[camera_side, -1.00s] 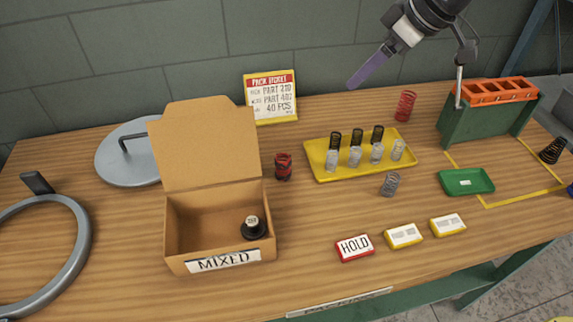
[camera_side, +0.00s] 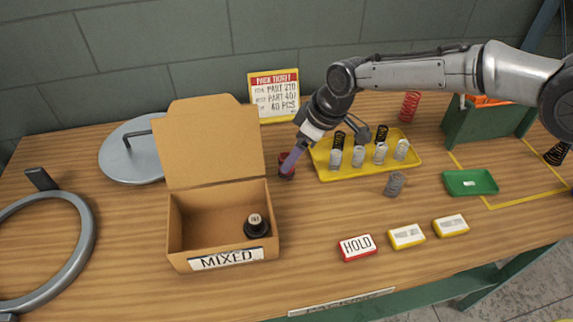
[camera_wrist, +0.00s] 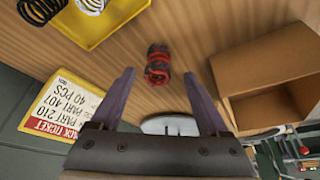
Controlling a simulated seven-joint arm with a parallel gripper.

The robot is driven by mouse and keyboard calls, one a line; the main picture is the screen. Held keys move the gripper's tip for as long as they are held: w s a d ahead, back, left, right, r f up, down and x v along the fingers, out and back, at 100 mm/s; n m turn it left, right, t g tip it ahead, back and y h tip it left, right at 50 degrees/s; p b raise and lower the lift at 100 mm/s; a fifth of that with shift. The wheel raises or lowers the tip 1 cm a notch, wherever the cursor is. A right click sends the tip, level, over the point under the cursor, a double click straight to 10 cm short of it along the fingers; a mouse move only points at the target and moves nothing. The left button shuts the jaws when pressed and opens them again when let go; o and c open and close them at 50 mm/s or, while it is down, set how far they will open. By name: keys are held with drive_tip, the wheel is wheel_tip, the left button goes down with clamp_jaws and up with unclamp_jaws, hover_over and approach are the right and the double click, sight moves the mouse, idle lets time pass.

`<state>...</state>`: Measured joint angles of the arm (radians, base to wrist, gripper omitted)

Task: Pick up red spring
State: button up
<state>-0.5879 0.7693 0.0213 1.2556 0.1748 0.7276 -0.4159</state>
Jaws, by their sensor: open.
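A short red and black spring (camera_side: 283,158) stands on the table between the cardboard box and the yellow tray. My gripper (camera_side: 289,166) is low at this spring, and a purple finger partly hides it in the side view. In the wrist view the red and black spring (camera_wrist: 158,65) shows between and slightly beyond the two open fingertips (camera_wrist: 158,76), with nothing held. A taller, plain red spring (camera_side: 410,105) stands behind the yellow tray, to the right of my wrist.
The cardboard box marked MIXED (camera_side: 222,222) is left of my gripper, with a black part (camera_side: 256,226) inside. The yellow tray (camera_side: 365,173) of black and silver springs is close on the right. A pack ticket (camera_side: 273,90) stands behind. A grey spring (camera_side: 395,184) stands in front.

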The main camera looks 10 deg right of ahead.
drive_tip(key=shift+x, duration=2.7)
drive_tip(key=shift+w, duration=0.15)
clamp_jaws()
